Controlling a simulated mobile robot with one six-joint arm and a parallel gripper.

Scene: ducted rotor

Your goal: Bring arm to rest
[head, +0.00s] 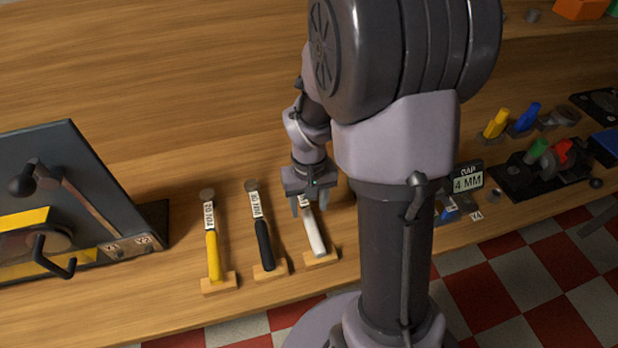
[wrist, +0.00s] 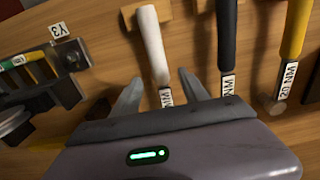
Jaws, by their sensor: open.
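My gripper (head: 309,203) is open above the white-handled tool (head: 313,233) on the wooden bench. In the wrist view my gripper (wrist: 157,92) shows its two fingers spread, one on each side of the white tool's labelled shaft (wrist: 166,97). Nothing is visibly held between them. I cannot tell how far the fingers are above the tool. My arm comes down from the upper middle of the head view, and my column hides part of the bench.
A black-handled tool (head: 263,240) and a yellow-handled tool (head: 213,250) lie to the left on wooden blocks. A dark panel fixture (head: 85,180) stands at far left. A "GAP 4 MM" sign (head: 467,178) and coloured parts lie right. The bench's back left is clear.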

